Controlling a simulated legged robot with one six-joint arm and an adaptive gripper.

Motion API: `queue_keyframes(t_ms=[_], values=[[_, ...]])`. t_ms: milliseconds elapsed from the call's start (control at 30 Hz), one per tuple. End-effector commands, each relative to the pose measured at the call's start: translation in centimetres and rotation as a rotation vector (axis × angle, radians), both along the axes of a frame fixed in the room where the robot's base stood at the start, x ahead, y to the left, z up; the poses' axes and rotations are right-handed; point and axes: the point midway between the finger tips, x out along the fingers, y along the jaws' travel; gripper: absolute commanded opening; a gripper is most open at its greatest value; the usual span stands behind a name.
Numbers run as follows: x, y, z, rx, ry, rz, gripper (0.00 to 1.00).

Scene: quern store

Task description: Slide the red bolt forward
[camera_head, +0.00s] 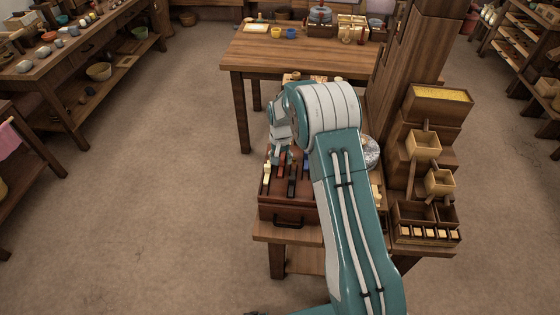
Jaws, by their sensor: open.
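A dark reddish-brown wooden box (287,213) with a black front handle sits on a low wooden table, below and left of my arm. Its top carries several small upright-looking coloured pieces in dark tracks. One is a red bolt (281,170), between a pale yellow piece (267,171) on the left and a blue piece (292,171) on the right. My gripper (280,153) points down over the far part of the box, close above or behind the red bolt. It is open. Whether it touches the bolt is too small to tell. My arm hides the box's right side.
A wooden stepped stand with small bins (423,146) rises right of my arm. A round metallic object (371,152) shows beside the arm. A larger table (290,55) with jars stands behind. Shelves line both sides; the floor at left (150,210) is clear.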

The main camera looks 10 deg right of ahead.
Motion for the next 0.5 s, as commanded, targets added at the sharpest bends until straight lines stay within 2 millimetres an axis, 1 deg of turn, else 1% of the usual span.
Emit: queue_keyframes(t_ms=[33, 300, 400, 500], values=[[0.1, 0.0, 0.9, 0.0, -0.004, 0.0, 0.66], [0.1, 0.3, 6.6, -0.002, -0.003, 0.0, 0.66], [0.0, 0.4, 8.4, -0.002, 0.0, 0.001, 0.66], [0.1, 0.4, 9.8, -0.002, 0.001, 0.001, 0.66]])
